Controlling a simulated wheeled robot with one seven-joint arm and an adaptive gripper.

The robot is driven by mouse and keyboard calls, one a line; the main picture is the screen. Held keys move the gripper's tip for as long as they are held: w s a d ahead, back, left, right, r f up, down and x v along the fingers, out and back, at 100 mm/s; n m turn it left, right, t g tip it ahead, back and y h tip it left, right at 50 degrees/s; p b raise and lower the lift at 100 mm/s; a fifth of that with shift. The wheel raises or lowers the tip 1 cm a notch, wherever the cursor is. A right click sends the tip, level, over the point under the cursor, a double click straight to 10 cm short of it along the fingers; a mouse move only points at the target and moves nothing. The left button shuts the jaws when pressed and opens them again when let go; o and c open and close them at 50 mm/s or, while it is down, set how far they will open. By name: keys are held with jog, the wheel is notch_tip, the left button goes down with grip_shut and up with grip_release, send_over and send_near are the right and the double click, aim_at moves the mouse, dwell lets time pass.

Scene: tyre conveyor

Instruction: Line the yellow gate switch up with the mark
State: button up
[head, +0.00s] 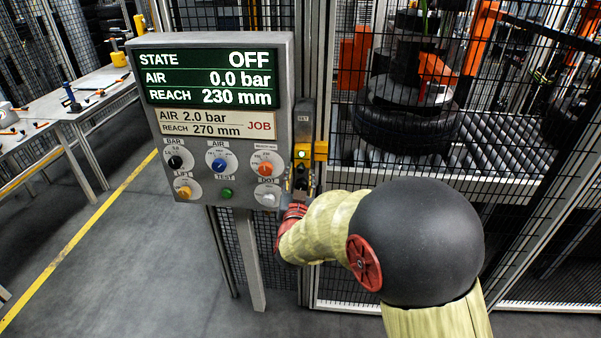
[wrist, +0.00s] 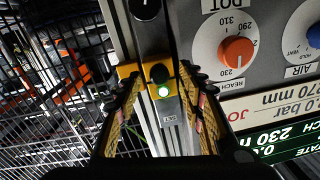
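The yellow gate switch (head: 302,151) sits on a narrow grey upright housing at the right of the control panel, with a lit green lamp and a yellow block sticking out to the right. In the wrist view the yellow switch (wrist: 128,71) lies across the housing, with a black knob and the green lamp at its middle. My gripper (wrist: 160,76) is open, its two fingers on either side of the knob and lamp; contact cannot be told. A small SET label (wrist: 171,117) is on the housing, apart from the switch. I cannot make out a separate mark line.
The control panel (head: 222,125) reads STATE OFF, AIR 0.0 bar, REACH 230 mm; its job card (head: 216,124) says AIR 2.0 bar, REACH 270 mm. Several dials sit close beside my gripper. A mesh fence (head: 400,150) and tyres stand behind. A bench (head: 75,95) is at left; floor there is clear.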

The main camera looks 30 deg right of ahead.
jog(key=v, duration=1)
